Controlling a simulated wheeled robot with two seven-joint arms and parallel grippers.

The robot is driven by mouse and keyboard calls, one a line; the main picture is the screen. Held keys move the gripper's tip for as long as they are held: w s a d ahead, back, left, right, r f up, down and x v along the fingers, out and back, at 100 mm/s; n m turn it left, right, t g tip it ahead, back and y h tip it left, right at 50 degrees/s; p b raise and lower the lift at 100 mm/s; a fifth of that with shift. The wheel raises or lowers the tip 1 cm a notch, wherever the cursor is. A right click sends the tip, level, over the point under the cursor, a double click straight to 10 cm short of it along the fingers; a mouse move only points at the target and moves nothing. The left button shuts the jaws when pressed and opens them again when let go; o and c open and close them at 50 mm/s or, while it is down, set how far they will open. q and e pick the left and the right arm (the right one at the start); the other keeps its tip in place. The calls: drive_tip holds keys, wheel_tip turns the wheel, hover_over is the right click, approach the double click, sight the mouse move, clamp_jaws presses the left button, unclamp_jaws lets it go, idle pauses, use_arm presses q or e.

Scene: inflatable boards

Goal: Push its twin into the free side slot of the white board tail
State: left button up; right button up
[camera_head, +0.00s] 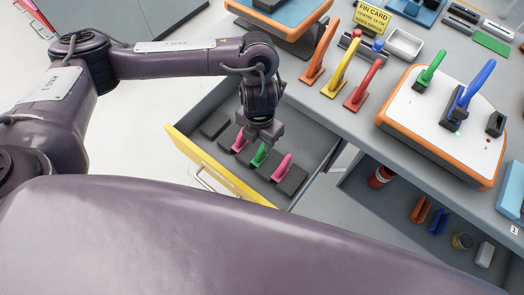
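The white board tail (408,104) with an orange rim lies on the bench at the right. A small green fin (430,68) stands in its far side slot and a larger blue fin (472,84) in the middle. The dark near side slot box (495,124) is empty. A matching green fin (260,155) stands in a dark holder in the open drawer, between two pink fins (238,142) (283,163). My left gripper (264,137) points down just above the green fin; its fingertips are too small to read, and contact is unclear. My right gripper is out of view.
The drawer (215,176) has a yellow front. Orange (320,52), yellow (342,68) and red (363,86) fins stand on the bench between the drawer and the white board. A FIN CARD sign (374,17) and a tray (404,44) are behind. A shelf below holds small items.

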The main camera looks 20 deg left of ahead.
sight(262, 147)
use_arm(q)
drive_tip(key=f, duration=0.2)
drive_tip(key=shift+d+f, duration=0.25)
drive_tip(key=shift+f, duration=0.05)
wheel_tip(262, 147, down, 3)
drive_tip(key=shift+r+b, duration=0.2)
drive_tip(key=shift+b, duration=0.3)
drive_tip(key=shift+w, duration=0.1)
clamp_jaws()
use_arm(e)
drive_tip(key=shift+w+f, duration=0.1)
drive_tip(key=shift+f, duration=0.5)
